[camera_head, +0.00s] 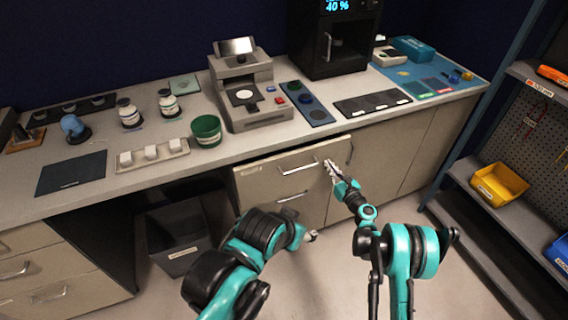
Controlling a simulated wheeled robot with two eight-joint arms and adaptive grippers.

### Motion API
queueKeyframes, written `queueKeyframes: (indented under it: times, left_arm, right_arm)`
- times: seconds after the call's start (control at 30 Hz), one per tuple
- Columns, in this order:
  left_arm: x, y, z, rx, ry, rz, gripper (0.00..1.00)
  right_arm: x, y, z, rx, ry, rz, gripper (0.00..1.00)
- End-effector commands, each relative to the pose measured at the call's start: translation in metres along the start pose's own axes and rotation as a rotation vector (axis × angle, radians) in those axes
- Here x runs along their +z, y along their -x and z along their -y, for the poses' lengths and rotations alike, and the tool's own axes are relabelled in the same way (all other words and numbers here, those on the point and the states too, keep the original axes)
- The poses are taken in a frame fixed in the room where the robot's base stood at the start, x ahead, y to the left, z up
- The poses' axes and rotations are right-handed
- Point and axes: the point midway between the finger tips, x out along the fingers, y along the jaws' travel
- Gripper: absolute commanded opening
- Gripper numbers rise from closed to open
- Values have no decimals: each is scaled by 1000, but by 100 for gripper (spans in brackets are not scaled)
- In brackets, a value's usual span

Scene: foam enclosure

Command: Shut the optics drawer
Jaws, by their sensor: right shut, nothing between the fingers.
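The top drawer (262,178) under the middle of the counter, which I take to be the optics drawer, stands slightly out from the cabinet. A dark gap shows along its top edge. Its bar handle (298,168) faces me. My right gripper (329,166) is shut and empty, at the right part of the drawer front, just right of the handle. I cannot tell whether it touches the front. My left gripper (312,236) is low, in front of the cabinet and below the drawer. Its fingers are too small to read.
A lower drawer handle (292,197) sits beneath. A grey bin (178,240) stands in the open bay to the left. A shelf rack with a yellow bin (499,184) is at the right. The counter above holds a grey instrument (247,92) and a green cup (206,130).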

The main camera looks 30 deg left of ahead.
Motion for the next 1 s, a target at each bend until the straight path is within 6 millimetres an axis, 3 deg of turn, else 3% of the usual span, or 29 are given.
queueKeyframes:
  times: [1.0]
  left_arm:
    - [0, 0, 0, 0, 0, 0, 55]
  right_arm:
    - [0, -50, 0, -1, 0, 0, 0]
